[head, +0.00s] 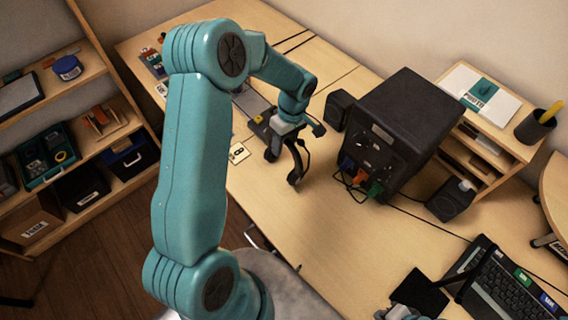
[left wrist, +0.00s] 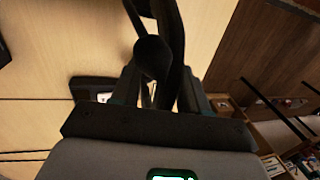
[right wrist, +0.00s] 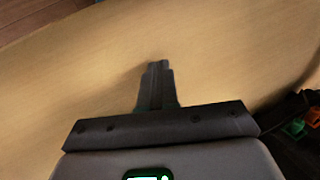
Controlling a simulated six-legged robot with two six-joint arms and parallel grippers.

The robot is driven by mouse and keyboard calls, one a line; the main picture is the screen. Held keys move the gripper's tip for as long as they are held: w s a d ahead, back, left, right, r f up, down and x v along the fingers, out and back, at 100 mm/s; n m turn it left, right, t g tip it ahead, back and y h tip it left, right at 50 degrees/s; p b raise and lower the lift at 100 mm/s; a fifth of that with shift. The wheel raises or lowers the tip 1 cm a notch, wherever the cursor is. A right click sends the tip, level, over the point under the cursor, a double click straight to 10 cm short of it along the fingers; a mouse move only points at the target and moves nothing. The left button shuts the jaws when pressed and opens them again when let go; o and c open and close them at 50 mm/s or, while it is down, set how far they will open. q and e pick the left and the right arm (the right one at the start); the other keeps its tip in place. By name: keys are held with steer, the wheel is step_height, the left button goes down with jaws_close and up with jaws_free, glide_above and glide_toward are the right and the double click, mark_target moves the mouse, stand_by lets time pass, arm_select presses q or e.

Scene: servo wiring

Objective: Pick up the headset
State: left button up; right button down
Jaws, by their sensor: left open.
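A dark headset (left wrist: 172,40) shows in the left wrist view, with a curved black band and a round black end on a thin stem. It lies in front of and partly between the fingers of my left gripper (left wrist: 160,90). In the head view my left gripper (head: 284,148) hangs over the table's left part with its fingers apart. A dark curved piece of the headset (head: 299,158) shows beside the fingers there; it is hard to separate from them.
A black box (head: 395,125) with coloured plugs and loose cables stands right of the left gripper, with small speakers (head: 339,110) beside it. A keyboard (head: 505,285) lies at the lower right. The table's middle front (head: 340,240) is clear. Shelves stand at the left.

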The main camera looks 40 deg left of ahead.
arm_select(q)
steer(key=shift+s, duration=0.15)
arm_select(e)
steer(key=shift+s, duration=0.1)
arm_select(q)
steer(key=shift+s+a, duration=0.1)
steer(key=shift+s, duration=0.05)
steer(key=c, duration=0.3)
arm_select(e)
steer(key=shift+s+r, duration=0.1)
steer(key=shift+s, duration=0.05)
arm_select(q)
steer(key=c, duration=0.5)
steer(key=shift+w, duration=0.25)
jaws_close()
arm_select(e)
steer(key=shift+w, duration=0.2)
arm_select(q)
steer(key=shift+s, duration=0.15)
arm_select(e)
steer(key=shift+s, duration=0.1)
